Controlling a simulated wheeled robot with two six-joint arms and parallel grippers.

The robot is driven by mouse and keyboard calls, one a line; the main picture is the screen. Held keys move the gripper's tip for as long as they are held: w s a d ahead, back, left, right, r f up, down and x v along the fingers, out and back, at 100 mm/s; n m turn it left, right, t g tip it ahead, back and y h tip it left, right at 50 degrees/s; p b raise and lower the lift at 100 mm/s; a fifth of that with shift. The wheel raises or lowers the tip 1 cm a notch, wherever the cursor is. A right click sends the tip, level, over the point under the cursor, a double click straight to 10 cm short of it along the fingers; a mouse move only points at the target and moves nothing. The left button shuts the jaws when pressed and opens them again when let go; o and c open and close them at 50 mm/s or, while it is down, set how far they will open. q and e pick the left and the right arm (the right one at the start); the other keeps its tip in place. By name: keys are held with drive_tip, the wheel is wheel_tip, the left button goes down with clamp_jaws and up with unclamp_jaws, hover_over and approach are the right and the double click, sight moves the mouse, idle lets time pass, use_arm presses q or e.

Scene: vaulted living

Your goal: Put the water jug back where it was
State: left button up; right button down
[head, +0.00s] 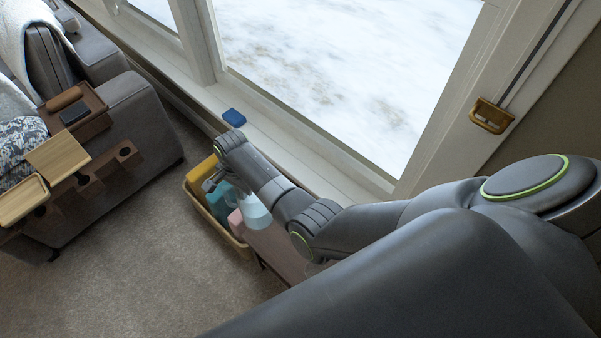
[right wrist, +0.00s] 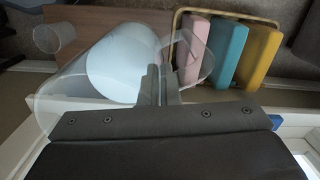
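The water jug (right wrist: 112,72) is clear with pale bluish water inside, and it fills the left half of the right wrist view. Its clear handle (right wrist: 207,62) loops to the right, across my right gripper's fingers (right wrist: 158,84). The fingers are close together on the handle side of the jug. In the head view my right gripper (head: 214,181) points down beside the window sill, and the jug (head: 257,212) hangs by it, partly hidden by my arm. The jug looks tilted in the wrist view. My left gripper is not in view.
A brown wooden surface (head: 278,250) lies under the jug; a clear glass (right wrist: 52,37) stands there. A bin (head: 218,228) with pink, teal and yellow items adjoins it. The window sill (head: 275,150) holds a blue item (head: 234,117). A grey sofa (head: 135,110) is left; carpet between is clear.

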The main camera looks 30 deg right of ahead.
drive_tip(key=s+d+f+m+b, duration=0.1)
drive_tip(key=s+d+f+b, duration=0.25)
drive_tip(key=d+f, duration=0.2)
drive_tip(key=s+d+f+m+b, duration=0.1)
drive_tip(key=s+d+f+b, duration=0.1)
drive_tip(key=d+f+b, duration=0.35)
wheel_tip(320, 180, down, 8)
drive_tip(key=d, duration=0.1)
drive_tip(key=shift+s+d+b, duration=0.15)
drive_tip(key=shift+s+b, duration=0.05)
drive_tip(key=shift+b, duration=0.2)
drive_tip(key=shift+f, duration=0.15)
drive_tip(key=c, duration=1.9)
unclamp_jaws()
drive_tip(key=shift+s, duration=0.1)
drive_tip(key=shift+o, duration=1.1)
wheel_tip(320, 180, up, 12)
drive_tip(key=p, duration=0.3)
drive_tip(key=shift+d, duration=0.25)
